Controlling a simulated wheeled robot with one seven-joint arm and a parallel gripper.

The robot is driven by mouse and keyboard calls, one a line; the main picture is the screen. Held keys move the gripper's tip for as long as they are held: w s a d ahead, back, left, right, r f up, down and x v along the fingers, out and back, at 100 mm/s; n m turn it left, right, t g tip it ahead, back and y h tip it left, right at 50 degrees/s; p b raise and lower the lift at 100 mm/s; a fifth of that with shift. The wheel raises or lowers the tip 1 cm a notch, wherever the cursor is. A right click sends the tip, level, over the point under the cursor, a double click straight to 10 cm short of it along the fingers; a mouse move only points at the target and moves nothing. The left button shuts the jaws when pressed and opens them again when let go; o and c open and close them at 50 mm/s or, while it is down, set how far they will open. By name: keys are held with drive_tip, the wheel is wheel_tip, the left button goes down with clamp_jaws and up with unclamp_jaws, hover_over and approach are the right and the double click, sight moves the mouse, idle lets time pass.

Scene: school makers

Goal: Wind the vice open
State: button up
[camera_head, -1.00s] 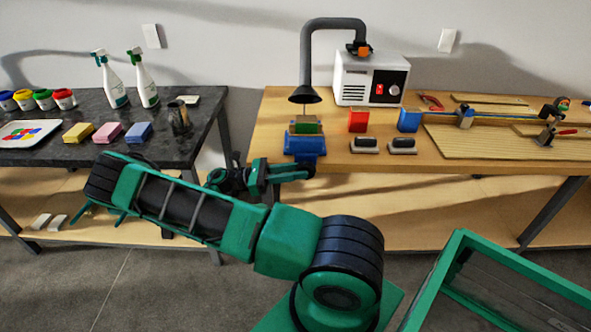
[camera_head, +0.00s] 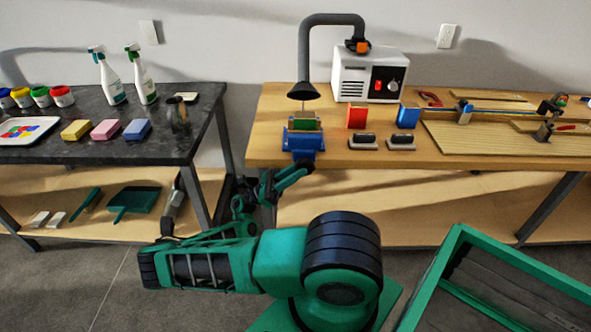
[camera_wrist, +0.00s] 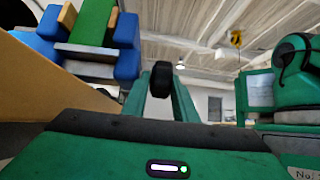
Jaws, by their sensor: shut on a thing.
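The blue vice (camera_head: 303,142) is fixed at the front left edge of the wooden bench and also fills the upper left of the wrist view (camera_wrist: 126,62). A green block (camera_head: 306,123) stands between its jaws; the wrist view shows it there too (camera_wrist: 91,22). My gripper (camera_head: 304,167) is just below and in front of the vice. In the wrist view its two green fingers (camera_wrist: 161,88) are shut on a black handle end (camera_wrist: 162,76). The rest of the handle and the vice screw are hidden.
A dark hose nozzle (camera_head: 304,91) hangs just above the vice, from a white extractor box (camera_head: 350,77). Red (camera_head: 357,117) and blue (camera_head: 407,117) blocks stand to the right. A green-framed bin (camera_head: 436,270) is at lower right. The dark table (camera_head: 60,152) is left.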

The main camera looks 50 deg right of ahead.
drive_tip(key=shift+w+d+f+n+h, duration=0.2)
drive_tip(key=shift+n+h, duration=0.1)
drive_tip(key=shift+h, duration=0.1)
drive_tip(key=o, duration=0.7)
drive_tip(key=shift+c, duration=0.2)
drive_tip(key=shift+s+r+g, duration=0.3)
drive_tip(key=shift+s+r, duration=0.05)
drive_tip(key=shift+s, duration=0.25)
drive_tip(key=shift+a, duration=0.1)
